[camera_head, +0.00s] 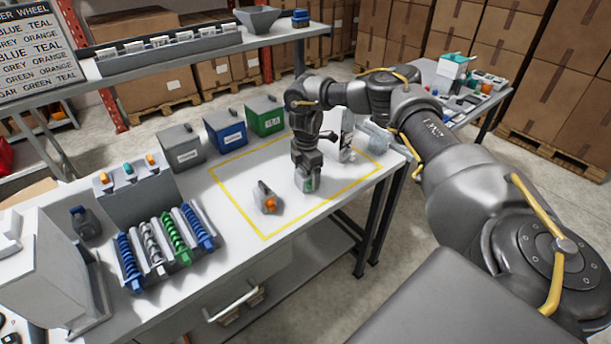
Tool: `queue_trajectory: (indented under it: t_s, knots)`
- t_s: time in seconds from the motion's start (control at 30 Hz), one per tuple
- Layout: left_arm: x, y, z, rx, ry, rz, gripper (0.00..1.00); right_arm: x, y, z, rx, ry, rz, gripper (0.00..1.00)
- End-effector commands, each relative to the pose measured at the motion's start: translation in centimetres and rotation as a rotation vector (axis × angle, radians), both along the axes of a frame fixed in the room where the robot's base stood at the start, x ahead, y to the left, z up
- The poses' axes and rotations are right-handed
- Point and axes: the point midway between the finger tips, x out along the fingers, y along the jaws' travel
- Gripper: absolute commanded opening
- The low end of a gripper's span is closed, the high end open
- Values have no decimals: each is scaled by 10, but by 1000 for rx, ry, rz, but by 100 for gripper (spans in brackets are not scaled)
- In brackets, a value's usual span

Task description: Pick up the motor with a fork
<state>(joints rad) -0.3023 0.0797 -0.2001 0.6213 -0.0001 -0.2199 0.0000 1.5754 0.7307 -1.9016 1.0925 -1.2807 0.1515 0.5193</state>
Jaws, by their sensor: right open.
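My right gripper (306,169) points straight down over the yellow-outlined area of the white table (236,248). It is open, with its fingers at a small grey part with a green face (308,184). The gripper covers the top of that part, and I cannot tell whether they touch. A second small grey part with an orange end (265,199) lies to the left of it, inside the outline. Both are too small to tell which one, if either, has a fork. My left gripper is not in view.
Blue, grey and green spiral dispensers (152,246) stand at the left. Grey (182,148), blue (225,130) and green (265,116) bins line the table's back. A white upright item (347,136) stands right of the gripper. The outlined area's front is clear.

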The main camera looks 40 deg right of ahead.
Motion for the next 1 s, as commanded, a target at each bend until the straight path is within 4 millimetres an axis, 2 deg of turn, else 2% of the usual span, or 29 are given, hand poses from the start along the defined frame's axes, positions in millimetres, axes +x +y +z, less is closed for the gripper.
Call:
queue_trajectory:
  t_s: [0.27, 0.6, 0.67, 1.0]
  knots:
    - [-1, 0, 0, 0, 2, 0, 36, 0, 0, -3, 1, -1, 0, 84]
    - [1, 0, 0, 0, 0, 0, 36, 0, 0, -3, 1, -1, 0, 40]
    - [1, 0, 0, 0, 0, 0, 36, 1, 0, -2, 1, -2, 0, 34]
    - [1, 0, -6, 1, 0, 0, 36, 1, 1, 4, 1, -4, 0, 34]
